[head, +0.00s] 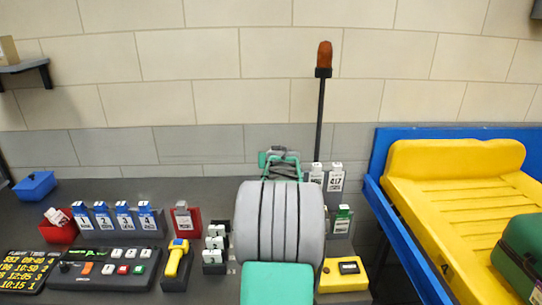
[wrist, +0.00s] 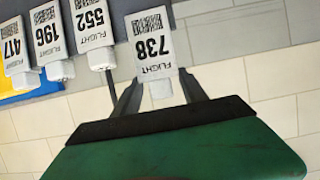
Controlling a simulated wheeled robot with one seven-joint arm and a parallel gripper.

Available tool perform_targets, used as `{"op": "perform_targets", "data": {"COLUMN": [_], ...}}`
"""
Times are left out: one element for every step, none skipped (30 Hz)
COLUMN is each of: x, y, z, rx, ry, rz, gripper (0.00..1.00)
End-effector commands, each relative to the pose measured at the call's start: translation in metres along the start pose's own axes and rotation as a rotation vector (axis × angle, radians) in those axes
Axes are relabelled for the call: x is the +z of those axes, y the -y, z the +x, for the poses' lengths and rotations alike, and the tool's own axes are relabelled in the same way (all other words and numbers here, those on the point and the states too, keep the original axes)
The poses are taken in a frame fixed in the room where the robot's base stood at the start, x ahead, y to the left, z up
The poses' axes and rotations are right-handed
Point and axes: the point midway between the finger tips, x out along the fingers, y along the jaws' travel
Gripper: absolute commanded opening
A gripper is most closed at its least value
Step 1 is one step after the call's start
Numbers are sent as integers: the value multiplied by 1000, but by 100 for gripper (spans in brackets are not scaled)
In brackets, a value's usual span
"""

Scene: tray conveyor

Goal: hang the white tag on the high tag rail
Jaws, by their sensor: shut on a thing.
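A white tag marked FLIGHT 738 (wrist: 151,45) is in the wrist view, which shows things upside down. My gripper (wrist: 160,80) is shut on this tag's clip end, with a finger on each side. White tags marked 552 (wrist: 91,22), 196 (wrist: 48,32) and 417 (wrist: 13,46) stand in a row to its left. In the head view two of the row's tags (head: 336,178) (head: 316,175) show right of my gripper (head: 282,160). There the held tag is hidden behind my arm. The high rail's bar is not clearly visible, so I cannot tell whether the held tag touches it.
A green-topped tag (head: 342,220) hangs lower. Blue-topped tags (head: 123,218) and a red-backed tag (head: 182,218) stand left on the dark counter. A beacon pole (head: 319,115) rises behind. A yellow tray (head: 455,190) lies on the blue conveyor (head: 376,190) at right.

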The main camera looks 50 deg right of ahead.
Motion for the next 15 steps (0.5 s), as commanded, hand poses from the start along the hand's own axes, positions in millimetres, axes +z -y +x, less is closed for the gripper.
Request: {"op": "perform_targets", "data": {"x": [3,4,6,8,10,14,16,18,23,26,28,31,33,35,38], "y": [-1,-1,-2,-2,-2,-2,-1,-1,-1,0,0,0,0,1,1], "z": [1,2,2,3,4,5,6,7,9,10,11,12,13,14,15], "rx": [1,2,2,2,2,2,2,1,1,0,0,0,-1,-1,-1], "ry": [1,1,1,1,2,2,3,3,2,2,2,2,2,2,2], "rz": [0,1,1,1,1,1,1,1,0,0,0,0,0,-1,-1], "gripper": [9,9,9,9,9,9,9,9,9,9,9,9,9,9,9]}}
